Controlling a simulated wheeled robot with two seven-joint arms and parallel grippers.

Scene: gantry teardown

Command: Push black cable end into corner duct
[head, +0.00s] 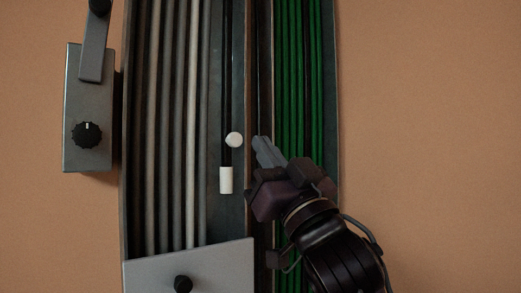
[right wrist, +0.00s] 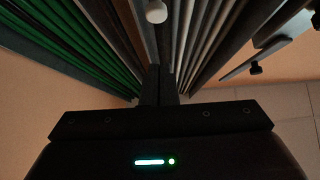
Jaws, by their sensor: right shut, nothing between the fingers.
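The black cable (head: 227,90) runs down the middle channel of the duct (head: 214,215) and ends in a white sleeve (head: 226,180). A white round knob (head: 235,139) sits beside the cable, just above the sleeve; it also shows in the right wrist view (right wrist: 156,12). My right gripper (head: 262,146) is shut and empty, to the right of the knob and sleeve, over the divider by the green cables. In the right wrist view its fingers (right wrist: 160,84) are together. My left gripper is not in view. The corner part of the duct cannot be made out.
Several grey cables (head: 165,120) fill the left channel and several green cables (head: 283,80) the right one. A grey plate with a black knob (head: 215,264) covers the lower left. A grey box with a dial (head: 75,120) stands at left. The wall at right is bare.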

